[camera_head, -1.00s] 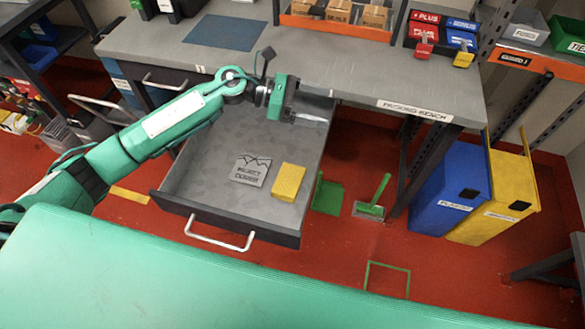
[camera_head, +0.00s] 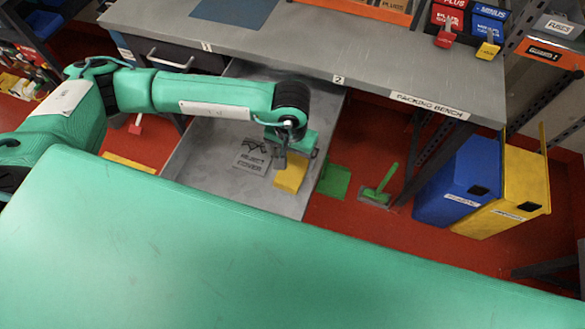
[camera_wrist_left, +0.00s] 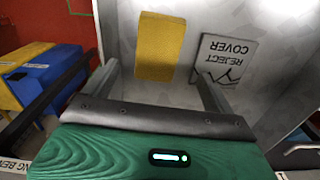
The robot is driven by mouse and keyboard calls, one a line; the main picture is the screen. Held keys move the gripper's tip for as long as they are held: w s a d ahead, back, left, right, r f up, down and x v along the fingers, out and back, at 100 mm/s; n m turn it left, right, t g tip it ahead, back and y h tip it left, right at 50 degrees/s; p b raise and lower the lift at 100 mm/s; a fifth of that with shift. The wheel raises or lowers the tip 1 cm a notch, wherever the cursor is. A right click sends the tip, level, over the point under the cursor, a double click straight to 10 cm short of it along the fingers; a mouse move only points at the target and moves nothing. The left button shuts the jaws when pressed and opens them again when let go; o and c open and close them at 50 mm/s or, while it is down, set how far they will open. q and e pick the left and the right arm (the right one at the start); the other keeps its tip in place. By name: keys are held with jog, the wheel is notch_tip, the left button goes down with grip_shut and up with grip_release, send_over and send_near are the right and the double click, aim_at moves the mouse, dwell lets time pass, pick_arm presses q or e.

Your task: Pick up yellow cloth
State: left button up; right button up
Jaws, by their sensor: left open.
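The yellow cloth (camera_head: 291,174) lies folded in the open drawer, near the drawer's right side. In the left wrist view the cloth (camera_wrist_left: 160,47) shows ahead of the fingers and between their lines. My left gripper (camera_head: 285,158) is over the drawer, close to the cloth and partly covering it in the head view. Its two fingers (camera_wrist_left: 160,88) are spread apart with nothing between them. Whether a fingertip touches the cloth I cannot tell. My right gripper is not in view.
A grey reject cover sign (camera_head: 251,160) lies left of the cloth in the drawer (camera_head: 205,165). The packing bench (camera_head: 300,45) stands above the drawer.

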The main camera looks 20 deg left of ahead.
aim_at(292, 171)
pick_arm(q)
jog(key=shift+f, duration=1.05)
jog(key=f+p, duration=0.2)
jog(key=f, duration=0.2)
jog(key=shift+d+f, duration=0.2)
jog(key=shift+f, duration=0.25)
jog(key=c, duration=0.9)
jog(key=shift+c, duration=0.8)
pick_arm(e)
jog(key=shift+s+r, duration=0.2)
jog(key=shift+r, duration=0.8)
